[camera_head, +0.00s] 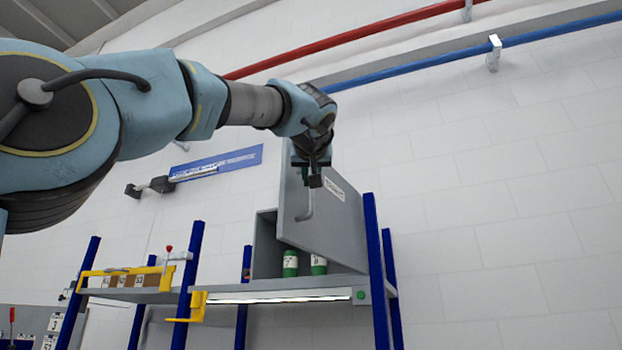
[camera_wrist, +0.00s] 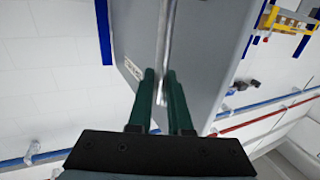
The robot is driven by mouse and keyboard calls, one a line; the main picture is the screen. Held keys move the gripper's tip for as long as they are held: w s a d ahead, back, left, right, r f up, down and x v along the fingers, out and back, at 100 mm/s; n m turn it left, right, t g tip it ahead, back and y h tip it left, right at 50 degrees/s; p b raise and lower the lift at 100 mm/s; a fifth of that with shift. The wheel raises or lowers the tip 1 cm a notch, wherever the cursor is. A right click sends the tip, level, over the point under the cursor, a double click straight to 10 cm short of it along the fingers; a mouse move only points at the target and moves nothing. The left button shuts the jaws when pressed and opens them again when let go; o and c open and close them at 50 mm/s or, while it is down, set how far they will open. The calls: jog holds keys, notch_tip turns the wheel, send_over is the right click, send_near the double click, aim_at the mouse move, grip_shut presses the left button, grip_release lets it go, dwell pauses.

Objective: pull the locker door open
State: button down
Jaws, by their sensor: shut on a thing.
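The grey locker (camera_head: 266,243) stands on a shelf of a blue-post rack. Its grey door (camera_head: 338,229) is swung partly open, with a small white label near its upper right. A metal bar handle (camera_head: 308,205) runs down the door's face. My gripper (camera_head: 314,178) is at the upper part of the handle. In the wrist view, the green fingers of my gripper (camera_wrist: 161,95) are shut around the handle (camera_wrist: 168,35), against the door (camera_wrist: 205,50). Two green containers with white labels (camera_head: 290,263) (camera_head: 318,265) show inside the locker, below the door's edge.
The rack's blue post (camera_head: 376,270) stands just right of the door. A shelf with a yellow frame and boxes (camera_head: 124,280) is at the left. Red (camera_head: 360,37) and blue (camera_head: 420,63) pipes cross the wall above. The wall at the right is clear.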

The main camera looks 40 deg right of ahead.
jog(key=c, duration=0.8)
grip_release()
jog(key=shift+d, duration=0.1)
jog(key=shift+c, duration=0.2)
jog(key=b+v, duration=0.4)
jog(key=v, duration=0.6)
jog(key=shift+s+a, duration=0.25)
jog(key=shift+a, duration=0.1)
